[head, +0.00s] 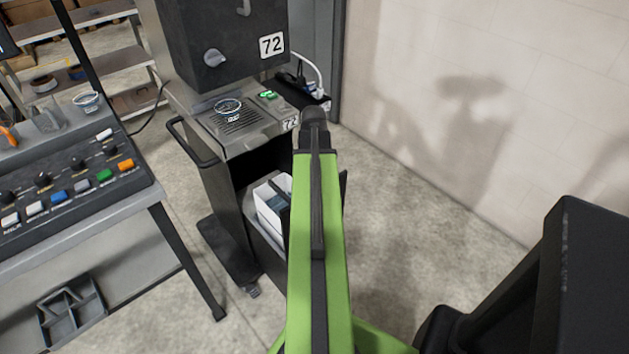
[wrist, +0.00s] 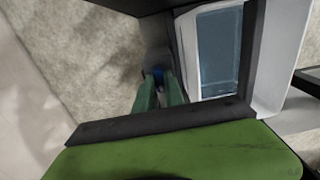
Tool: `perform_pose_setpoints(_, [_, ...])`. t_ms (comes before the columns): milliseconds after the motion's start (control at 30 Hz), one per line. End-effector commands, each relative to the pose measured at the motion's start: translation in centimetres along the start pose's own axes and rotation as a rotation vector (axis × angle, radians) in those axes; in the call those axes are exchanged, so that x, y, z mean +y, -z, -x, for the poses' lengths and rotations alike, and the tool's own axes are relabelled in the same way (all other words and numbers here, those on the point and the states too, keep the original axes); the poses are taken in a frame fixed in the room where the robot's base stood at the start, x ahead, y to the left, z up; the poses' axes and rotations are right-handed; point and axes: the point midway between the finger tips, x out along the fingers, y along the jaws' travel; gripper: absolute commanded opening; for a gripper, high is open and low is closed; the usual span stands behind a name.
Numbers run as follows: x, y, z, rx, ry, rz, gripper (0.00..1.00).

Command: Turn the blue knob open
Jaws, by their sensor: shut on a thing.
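In the head view my green arm reaches towards the right side of the dark dispenser stand and hides both the gripper and the knob.
A dispenser (head: 222,45) marked 72 stands above a drip tray (head: 243,121). A white bin (head: 269,210) sits on the stand's lower shelf; it also shows beside the fingers in the wrist view (wrist: 187,35). A button panel (head: 75,185) stands left. Floor is clear to the right.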

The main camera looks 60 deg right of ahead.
Motion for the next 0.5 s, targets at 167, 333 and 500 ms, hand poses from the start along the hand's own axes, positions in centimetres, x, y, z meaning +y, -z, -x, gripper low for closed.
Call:
perform_pose_setpoints(167, [-0.01,-0.04,-0.02,-0.001,0.001,0.004,0.00])
perform_pose_setpoints(333, [0.01,-0.03,-0.02,-0.001,0.000,0.004,0.00])
perform_pose_setpoints(500, [0.02,-0.03,-0.01,0.000,0.000,0.003,0.33])
